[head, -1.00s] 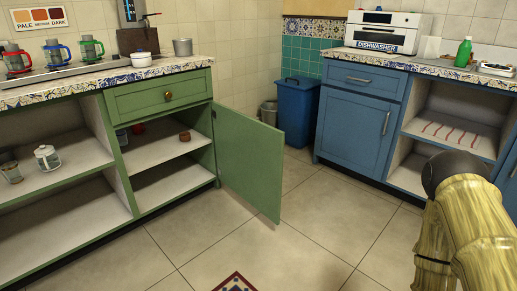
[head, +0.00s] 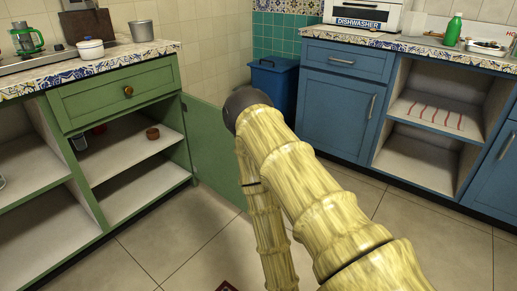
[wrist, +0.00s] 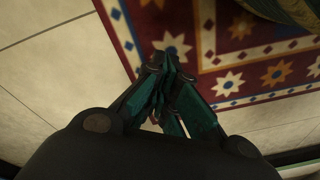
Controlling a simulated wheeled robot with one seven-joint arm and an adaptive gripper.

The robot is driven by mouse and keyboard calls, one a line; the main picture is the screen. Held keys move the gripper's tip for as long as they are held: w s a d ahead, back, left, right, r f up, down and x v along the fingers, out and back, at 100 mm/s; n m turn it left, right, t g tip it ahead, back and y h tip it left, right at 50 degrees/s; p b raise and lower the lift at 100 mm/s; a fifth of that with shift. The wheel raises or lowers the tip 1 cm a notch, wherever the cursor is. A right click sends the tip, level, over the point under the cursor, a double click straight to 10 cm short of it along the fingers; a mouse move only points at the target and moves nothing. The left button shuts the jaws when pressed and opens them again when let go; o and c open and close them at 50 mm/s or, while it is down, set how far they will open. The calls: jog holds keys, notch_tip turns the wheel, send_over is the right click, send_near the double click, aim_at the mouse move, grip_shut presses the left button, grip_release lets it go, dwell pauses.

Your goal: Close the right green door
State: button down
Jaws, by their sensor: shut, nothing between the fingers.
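The right green door (head: 212,150) stands wide open in the head view, swung out from the right edge of the green cabinet (head: 112,95). My arm covers its right part. The compartment the door belongs to is open, with two shelves showing. My gripper (wrist: 170,62) is in the wrist view, with its dark green fingers shut and nothing between them. It points down over the floor and a patterned rug (wrist: 235,50). The door does not show in the wrist view. In the head view I cannot make out my gripper.
A blue bin (head: 272,82) stands behind the door. Blue cabinets (head: 337,115) with an open shelf unit are on the right. A brown pot (head: 152,133) sits on the green cabinet's upper shelf.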

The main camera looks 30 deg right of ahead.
jog(key=w+d+r+m+t+y+p, duration=0.15)
jog(key=w+d+r+m+t, duration=0.45)
jog(key=w, duration=0.7)
jog(key=w+d+r+m+t+p, duration=0.2)
jog(key=w+d+r+t+p, duration=0.15)
jog(key=w+r, duration=0.6)
jog(key=w+d+r+m+t+h+p, duration=0.15)
jog(key=w+d+r+m+t, duration=0.35)
jog(key=d+r, duration=0.5)
jog(key=w+d+r+m+t+h+p, duration=0.1)
jog(key=w+d+r+m+t+p, duration=0.2)
jog(key=w+d+r, duration=0.6)
jog(key=w+a+f+b, duration=0.1)
jog(key=w+b, duration=0.2)
jog(key=w, duration=0.4)
jog(key=shift+a+f+b, duration=0.35)
jog(key=shift+f+b, duration=0.05)
jog(key=shift+g, duration=0.25)
